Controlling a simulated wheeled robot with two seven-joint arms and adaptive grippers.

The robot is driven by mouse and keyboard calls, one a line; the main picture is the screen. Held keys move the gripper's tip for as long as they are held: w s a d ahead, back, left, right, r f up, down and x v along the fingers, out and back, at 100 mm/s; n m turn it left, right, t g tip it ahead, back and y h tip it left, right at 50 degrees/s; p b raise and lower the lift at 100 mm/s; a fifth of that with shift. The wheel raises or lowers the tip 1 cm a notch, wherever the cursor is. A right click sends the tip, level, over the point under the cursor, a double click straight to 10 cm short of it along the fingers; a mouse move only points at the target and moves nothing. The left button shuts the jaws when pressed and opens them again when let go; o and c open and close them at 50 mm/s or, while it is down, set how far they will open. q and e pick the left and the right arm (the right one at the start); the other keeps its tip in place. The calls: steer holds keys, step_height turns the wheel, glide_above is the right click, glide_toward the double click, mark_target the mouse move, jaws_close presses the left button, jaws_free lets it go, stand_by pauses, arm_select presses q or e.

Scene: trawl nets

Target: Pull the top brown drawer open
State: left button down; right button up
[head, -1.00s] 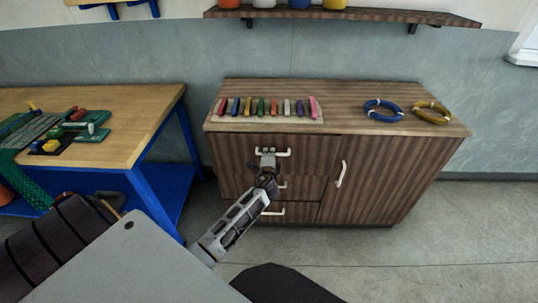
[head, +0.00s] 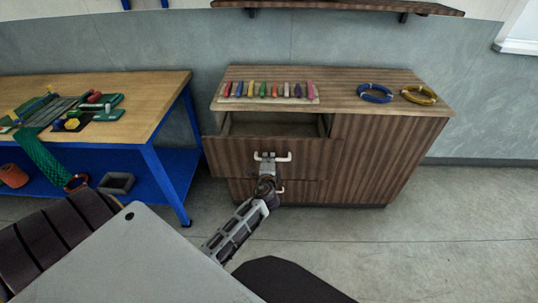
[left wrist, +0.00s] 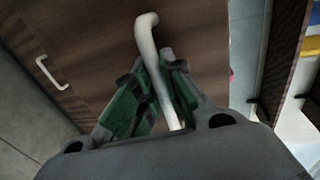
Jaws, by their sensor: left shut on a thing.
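The top brown drawer (head: 225,157) of the wooden cabinet stands pulled out, and its open inside shows behind the front in the head view. Its white bar handle (head: 284,158) is on the middle of the front. My left gripper (head: 268,163) is at this handle. In the left wrist view the green-padded fingers of my left gripper (left wrist: 160,90) are closed around the white handle (left wrist: 146,40), with the brown drawer front (left wrist: 105,35) behind. My right gripper is not in view.
The cabinet top (head: 345,88) carries a tray of several coloured pieces (head: 268,100), a blue coil (head: 375,93) and a yellow coil (head: 419,95). A blue-legged workbench (head: 130,110) with netting stands at the left. The floor (head: 420,235) at the right is clear.

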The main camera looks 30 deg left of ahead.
arm_select(q)
steer(key=shift+f+v, duration=0.2)
steer(key=shift+v, duration=0.75)
steer(key=shift+f+v, duration=0.2)
steer(key=shift+v, duration=0.7)
steer(key=shift+f+v, duration=0.2)
steer(key=shift+v, duration=0.75)
steer(key=c, duration=1.5)
jaws_free()
steer(key=shift+s, duration=0.1)
steer(key=shift+v, duration=5.95)
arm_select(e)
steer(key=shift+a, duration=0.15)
arm_select(q)
steer(key=shift+s, duration=0.1)
